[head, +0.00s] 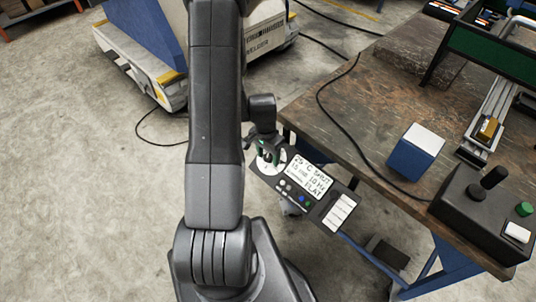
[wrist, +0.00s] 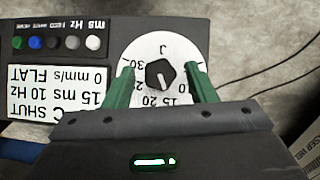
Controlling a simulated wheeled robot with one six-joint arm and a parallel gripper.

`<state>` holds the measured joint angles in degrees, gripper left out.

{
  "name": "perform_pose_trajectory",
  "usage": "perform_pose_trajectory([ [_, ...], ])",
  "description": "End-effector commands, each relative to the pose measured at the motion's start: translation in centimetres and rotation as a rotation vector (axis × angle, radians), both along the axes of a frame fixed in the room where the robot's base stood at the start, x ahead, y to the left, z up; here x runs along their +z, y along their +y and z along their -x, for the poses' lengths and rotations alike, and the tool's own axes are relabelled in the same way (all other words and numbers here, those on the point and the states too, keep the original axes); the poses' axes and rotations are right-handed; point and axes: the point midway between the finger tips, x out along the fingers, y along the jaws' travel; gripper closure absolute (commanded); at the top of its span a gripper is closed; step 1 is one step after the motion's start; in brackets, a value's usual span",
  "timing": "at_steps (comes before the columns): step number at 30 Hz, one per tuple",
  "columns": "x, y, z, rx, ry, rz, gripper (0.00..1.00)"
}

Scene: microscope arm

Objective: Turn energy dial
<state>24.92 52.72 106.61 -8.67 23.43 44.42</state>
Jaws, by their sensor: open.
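The energy dial (wrist: 160,75) is a dark knob with a pale pointer line, on a white round scale (wrist: 135,48) marked with numbers and a "J". It sits on a dark control panel (head: 318,210), beside a text display (head: 306,174). My gripper (wrist: 160,82) is open, its two green fingers on either side of the knob in the wrist view, with gaps visible between fingers and knob. In the head view my gripper (head: 267,154) is over the scale at the panel's left end, and the knob is mostly hidden there. The pointer is toward the lower numbers in the wrist picture.
The panel is at the edge of a worn brown table (head: 345,125). Small coloured buttons (wrist: 55,43) line the panel near the dial. A blue-and-white box (head: 415,150), a joystick box (head: 480,208) and a black cable (head: 330,115) are on the table.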

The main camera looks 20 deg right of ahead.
Motion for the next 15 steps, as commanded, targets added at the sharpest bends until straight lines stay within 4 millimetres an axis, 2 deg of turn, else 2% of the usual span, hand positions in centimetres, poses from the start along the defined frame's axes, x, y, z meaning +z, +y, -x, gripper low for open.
perform_pose_trajectory([
  [3,0.01,0.0,0.0,0.0,0.0,0.0,0.51],
  [9,0.02,0.01,0.0,0.0,0.0,0.0,0.9],
  [10,0.02,0.01,0.0,0.0,0.0,0.0,0.94],
  [15,-0.03,0.02,-0.01,0.006,0.004,0.002,0.94],
])
